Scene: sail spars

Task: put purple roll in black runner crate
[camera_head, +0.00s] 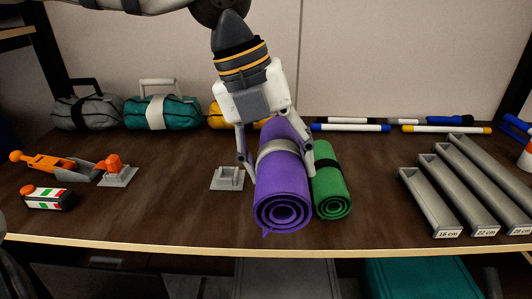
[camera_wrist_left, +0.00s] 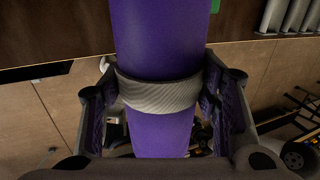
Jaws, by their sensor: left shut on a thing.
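The purple roll (camera_head: 283,190) is a rolled mat with a light grey band, its spiral end facing me. My left gripper (camera_head: 277,165) is shut on it, with one finger on each side near the band. In the left wrist view, the purple roll (camera_wrist_left: 160,40) passes between the fingers of the left gripper (camera_wrist_left: 157,100), and the grey band sits between them. I cannot tell whether the roll touches the shelf. I cannot make out the black runner crate for certain. My right gripper is not in view.
A green roll (camera_head: 331,190) lies close on the right of the purple one. A grey bracket (camera_head: 228,178) is on the left. Labelled grey trays (camera_head: 430,203) stand at the right. Grey (camera_head: 285,280) and teal (camera_head: 420,280) containers show below the shelf's front edge (camera_head: 130,250).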

